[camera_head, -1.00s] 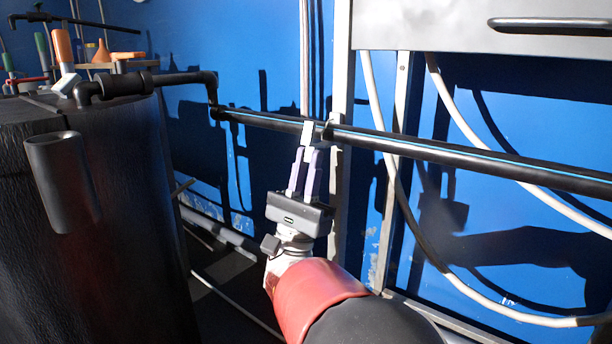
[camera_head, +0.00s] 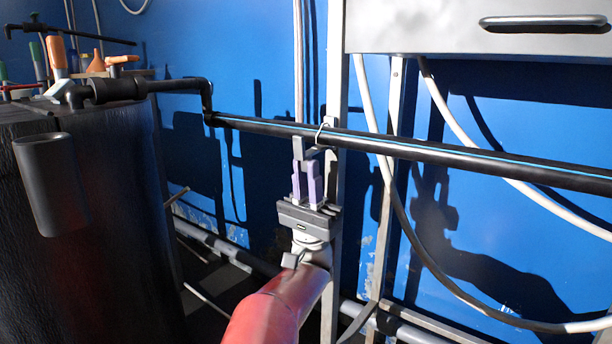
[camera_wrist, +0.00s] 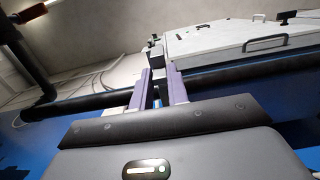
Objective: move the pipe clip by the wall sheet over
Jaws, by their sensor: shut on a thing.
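The pipe clip (camera_head: 322,133) is a small grey clip with a thin hooked upper part at the black blue-striped pipe (camera_head: 450,156), beside the upright post. My gripper (camera_head: 308,158) is below the pipe, pointing up, with its purple fingers shut on the clip's lower part. In the wrist view the clip (camera_wrist: 156,58) stands between the fingertips of my gripper (camera_wrist: 157,78), in front of the pipe (camera_wrist: 215,77). I cannot tell whether the hook closes around the pipe. The blue wall (camera_head: 240,60) is behind; no separate wall sheet can be told apart.
A metal cabinet (camera_head: 430,30) hangs above the pipe at right. A grey post (camera_head: 335,80) stands right behind the clip. White hoses (camera_head: 470,135) loop at right. A dark tank (camera_head: 100,200) with pipe fittings fills the left.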

